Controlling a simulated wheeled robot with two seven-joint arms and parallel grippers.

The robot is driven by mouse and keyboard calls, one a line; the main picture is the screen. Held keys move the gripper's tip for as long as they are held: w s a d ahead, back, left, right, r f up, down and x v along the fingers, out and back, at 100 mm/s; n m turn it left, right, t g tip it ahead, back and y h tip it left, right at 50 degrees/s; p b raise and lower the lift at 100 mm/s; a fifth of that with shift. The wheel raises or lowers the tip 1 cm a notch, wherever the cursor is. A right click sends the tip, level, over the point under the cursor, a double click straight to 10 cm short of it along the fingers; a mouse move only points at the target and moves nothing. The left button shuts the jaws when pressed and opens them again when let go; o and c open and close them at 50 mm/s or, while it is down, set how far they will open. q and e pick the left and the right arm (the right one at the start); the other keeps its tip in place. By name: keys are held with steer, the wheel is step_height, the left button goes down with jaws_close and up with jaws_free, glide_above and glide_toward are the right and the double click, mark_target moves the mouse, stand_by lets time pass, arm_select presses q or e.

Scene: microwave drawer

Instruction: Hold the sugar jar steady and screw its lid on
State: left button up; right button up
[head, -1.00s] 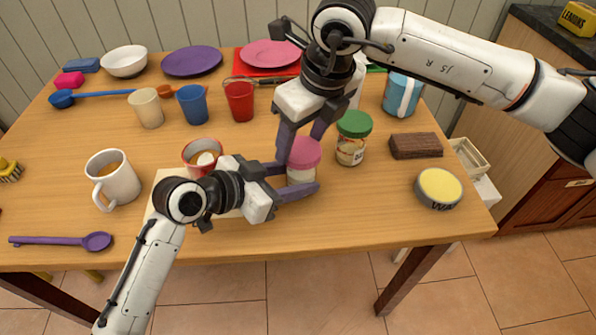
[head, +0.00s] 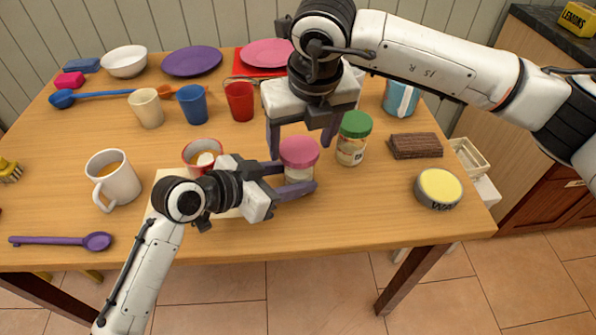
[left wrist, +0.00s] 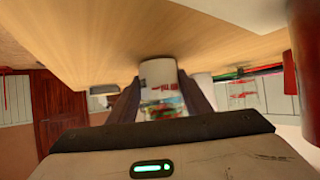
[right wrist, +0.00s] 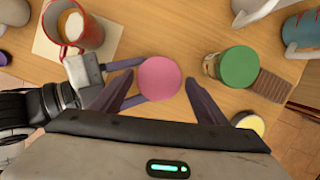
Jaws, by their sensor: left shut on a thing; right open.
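The sugar jar (head: 298,174) stands near the table's front with its pink lid (head: 299,150) on top. Whether the lid is tight cannot be told. My left gripper (head: 303,178) is shut on the jar's body from the left. The left wrist view shows the labelled jar (left wrist: 160,85) between its fingers. My right gripper (head: 301,146) points down over the jar and is open, with one finger on each side of the lid. In the right wrist view the pink lid (right wrist: 160,79) lies between the spread fingers, with gaps on both sides.
A green-lidded jar (head: 353,140) stands close on the right, near my right gripper's finger. A brown block (head: 415,146) and a yellow-topped tin (head: 438,189) are farther right. A red mug (head: 203,154) stands behind my left gripper. The table front right of the jar is clear.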

steer(key=n+y, duration=0.1)
steer(key=n, duration=0.3)
steer(key=shift+w+g, duration=0.1)
steer(key=shift+g, duration=0.2)
steer(key=n+g+y, duration=0.1)
steer(key=n, duration=0.4)
steer(key=n+g, duration=0.1)
steer(key=n, duration=0.3)
steer(key=shift+n, duration=0.4)
steer(key=n+g, duration=0.1)
steer(key=n, duration=0.3)
steer(key=shift+n, duration=0.3)
steer(key=shift+c, duration=0.4)
